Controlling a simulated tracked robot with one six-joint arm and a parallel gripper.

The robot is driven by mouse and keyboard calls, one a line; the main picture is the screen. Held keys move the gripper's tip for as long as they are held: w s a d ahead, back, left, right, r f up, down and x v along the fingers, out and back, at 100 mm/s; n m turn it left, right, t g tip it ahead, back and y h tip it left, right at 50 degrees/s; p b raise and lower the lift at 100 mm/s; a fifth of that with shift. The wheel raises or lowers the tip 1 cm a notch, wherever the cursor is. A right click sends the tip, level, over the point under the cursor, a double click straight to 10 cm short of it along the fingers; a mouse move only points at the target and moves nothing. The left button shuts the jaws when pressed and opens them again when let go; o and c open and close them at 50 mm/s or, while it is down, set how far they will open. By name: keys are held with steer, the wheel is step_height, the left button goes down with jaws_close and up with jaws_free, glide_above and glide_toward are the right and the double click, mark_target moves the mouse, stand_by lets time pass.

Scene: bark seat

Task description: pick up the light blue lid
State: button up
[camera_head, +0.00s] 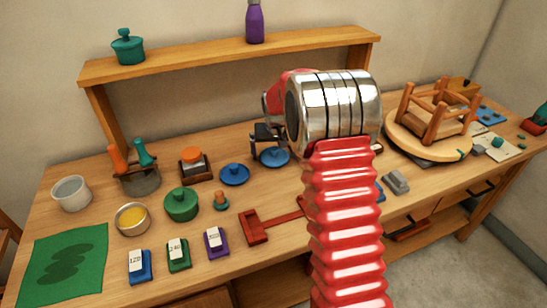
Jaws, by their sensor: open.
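The light blue lid (276,157), a round disc with a small knob, lies on the workbench at the middle of the view. My gripper (268,147) is open, its black fingers just above and around the lid's left part in the picture. I cannot tell whether the fingers touch it. A darker blue lid (235,174) with a knob lies to the left of it. My arm covers the bench right of the light blue lid.
A small wooden stand with an orange-topped jar (192,160) and a green lidded pot (181,204) stand to the left. A red clamp-like tool (254,229) lies in front. A shelf (230,55) runs behind.

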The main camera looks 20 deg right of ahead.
mark_target(274, 149)
steer(key=shift+c, duration=0.5)
steer(key=c, duration=0.9)
steer(key=shift+r, duration=0.1)
step_height(274, 149, up, 10)
steer(key=shift+f, duration=0.1)
stand_by(0.5)
steer(key=s+a+n, duration=0.1)
steer(key=s+a, duration=0.2)
steer(key=a, duration=0.1)
steer(key=s+a+f+n, duration=0.1)
steer(key=s+a, duration=0.3)
steer(key=a, duration=0.1)
steer(key=s+a+f+n+y, duration=0.1)
steer(key=s+a, duration=0.3)
steer(key=a, duration=0.1)
steer(key=shift+s+a, duration=0.1)
steer(key=shift+a, duration=0.05)
